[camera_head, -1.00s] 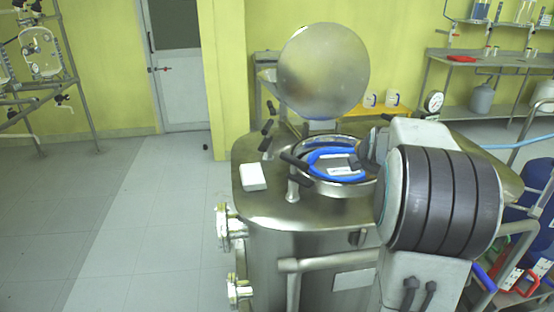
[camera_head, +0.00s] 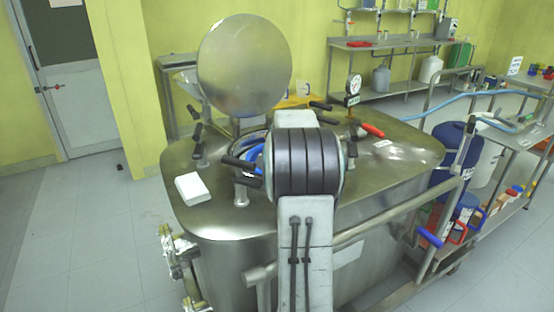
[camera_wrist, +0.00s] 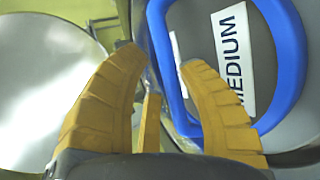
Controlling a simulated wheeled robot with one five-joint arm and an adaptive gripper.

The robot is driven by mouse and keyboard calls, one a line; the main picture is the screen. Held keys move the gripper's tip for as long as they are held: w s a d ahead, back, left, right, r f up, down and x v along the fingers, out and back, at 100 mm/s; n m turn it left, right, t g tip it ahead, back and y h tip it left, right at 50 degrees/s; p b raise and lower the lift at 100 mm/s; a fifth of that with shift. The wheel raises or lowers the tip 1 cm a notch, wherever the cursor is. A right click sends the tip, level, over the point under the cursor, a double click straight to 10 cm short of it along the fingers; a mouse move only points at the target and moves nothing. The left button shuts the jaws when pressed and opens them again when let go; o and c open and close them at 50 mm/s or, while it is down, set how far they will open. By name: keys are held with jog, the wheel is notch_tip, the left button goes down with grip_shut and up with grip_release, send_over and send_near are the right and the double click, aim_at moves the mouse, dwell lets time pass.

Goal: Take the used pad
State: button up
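A white block-like pad (camera_head: 192,187) lies flat on the left front of the steel tank top. I cannot tell whether it is used. My gripper (camera_wrist: 159,57) shows in the wrist view with its yellow fingers apart. A blue handle-like loop (camera_wrist: 290,50) with a white label reading "MEDIUM" (camera_wrist: 232,60) is close beyond the fingers. Its left side shows between the fingertips, and I cannot tell whether they touch it. In the head view my arm hides my gripper and most of the blue loop (camera_head: 253,160) in the tank's round opening.
The round steel lid (camera_head: 245,65) stands raised behind the opening. Black-handled clamps (camera_head: 240,170) surround it. A red-handled tool (camera_head: 372,130) lies on the tank's right side. A rail (camera_head: 365,225) runs along the tank's front. A blue drum (camera_head: 450,155) stands at right. Floor at left is clear.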

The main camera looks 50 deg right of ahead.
jog(key=shift+x, duration=1.55)
jog(key=shift+a, duration=0.1)
jog(key=shift+c, duration=0.2)
grip_shut()
